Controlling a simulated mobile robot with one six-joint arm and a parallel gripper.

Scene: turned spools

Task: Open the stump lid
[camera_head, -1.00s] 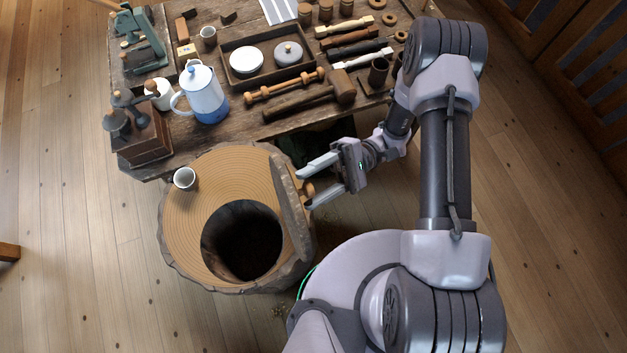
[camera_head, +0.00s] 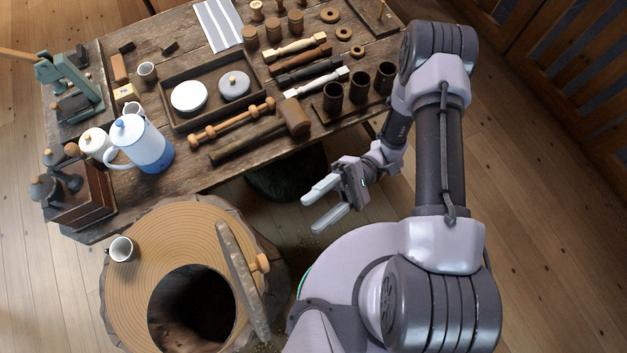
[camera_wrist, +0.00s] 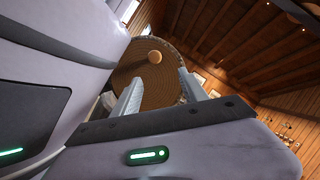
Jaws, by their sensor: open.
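The stump (camera_head: 135,225) stands on the floor at the lower left in the head view, with a round dark hole open in its top. Its lid (camera_head: 240,280) stands tilted up on edge at the right side of the hole. A wooden knob (camera_head: 262,263) sticks out from the lid's right face. In the wrist view the lid's round face (camera_wrist: 158,82) and the knob (camera_wrist: 155,57) show beyond the fingers. My gripper (camera_head: 318,212) is open and empty, up and right of the knob, apart from it; it also shows in the wrist view (camera_wrist: 160,95).
A small white cup (camera_head: 122,249) stands on the stump's left rim. The workbench (camera_head: 205,185) behind holds a blue-and-white pot (camera_head: 140,145), a mallet (camera_head: 295,117), a tray with lids and several spools. Floor shows at the right.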

